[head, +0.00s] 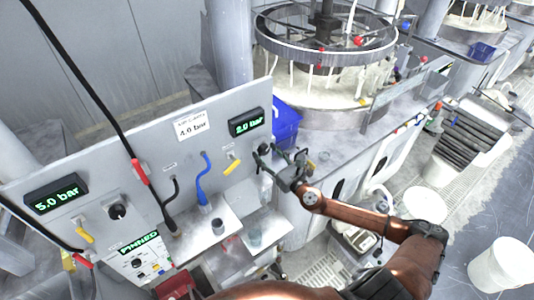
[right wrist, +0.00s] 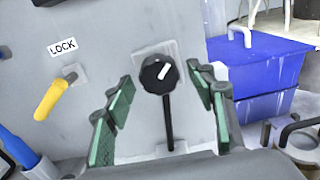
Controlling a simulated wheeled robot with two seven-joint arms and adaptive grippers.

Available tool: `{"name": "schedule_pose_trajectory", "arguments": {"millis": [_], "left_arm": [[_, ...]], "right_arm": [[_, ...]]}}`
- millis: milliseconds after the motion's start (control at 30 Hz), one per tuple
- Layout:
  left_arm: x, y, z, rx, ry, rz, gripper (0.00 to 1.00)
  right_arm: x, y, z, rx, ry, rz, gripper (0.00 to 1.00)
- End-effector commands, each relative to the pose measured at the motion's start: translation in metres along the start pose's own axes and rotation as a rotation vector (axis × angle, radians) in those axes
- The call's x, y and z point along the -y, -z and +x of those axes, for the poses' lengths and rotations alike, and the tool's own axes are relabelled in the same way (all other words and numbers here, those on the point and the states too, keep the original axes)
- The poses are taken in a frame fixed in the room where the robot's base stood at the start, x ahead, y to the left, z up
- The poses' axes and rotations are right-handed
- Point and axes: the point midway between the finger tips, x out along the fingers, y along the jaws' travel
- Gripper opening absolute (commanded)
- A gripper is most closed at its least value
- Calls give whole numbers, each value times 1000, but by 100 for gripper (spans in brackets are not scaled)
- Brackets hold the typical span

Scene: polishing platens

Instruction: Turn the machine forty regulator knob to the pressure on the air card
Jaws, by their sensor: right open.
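The grey panel (head: 140,165) carries a white air card (head: 192,125) reading 4.0 bar. The green display (head: 247,123) to its right appears to read 2.0 bar. Below that display is a black round regulator knob (head: 263,149), partly hidden by my gripper. In the right wrist view the knob (right wrist: 157,75) has a white pointer mark towards the upper right. My right gripper (head: 282,163) is open in front of it. In the right wrist view the green-padded fingers (right wrist: 160,90) stand either side of the knob, with gaps showing. My left gripper is not in view.
A yellow lever (right wrist: 50,99) beside a LOCK label (right wrist: 62,46) sits left of the knob. A blue bin (right wrist: 255,75) stands close on the right. Another display (head: 55,195) reads 5.0 bar above a second black knob (head: 117,212). A blue hose (head: 203,185) hangs below the card.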

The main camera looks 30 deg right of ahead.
Motion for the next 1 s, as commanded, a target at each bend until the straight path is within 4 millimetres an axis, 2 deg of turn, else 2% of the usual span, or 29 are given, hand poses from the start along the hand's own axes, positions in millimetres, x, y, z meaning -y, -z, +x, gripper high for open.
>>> {"name": "schedule_pose_trajectory", "arguments": {"millis": [67,633,1000], "left_arm": [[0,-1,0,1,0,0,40],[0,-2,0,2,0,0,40],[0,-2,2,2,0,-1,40]], "right_arm": [[0,0,0,0,0,0,48],[1,0,0,0,1,0,9],[0,1,-1,-1,2,71,9]]}}
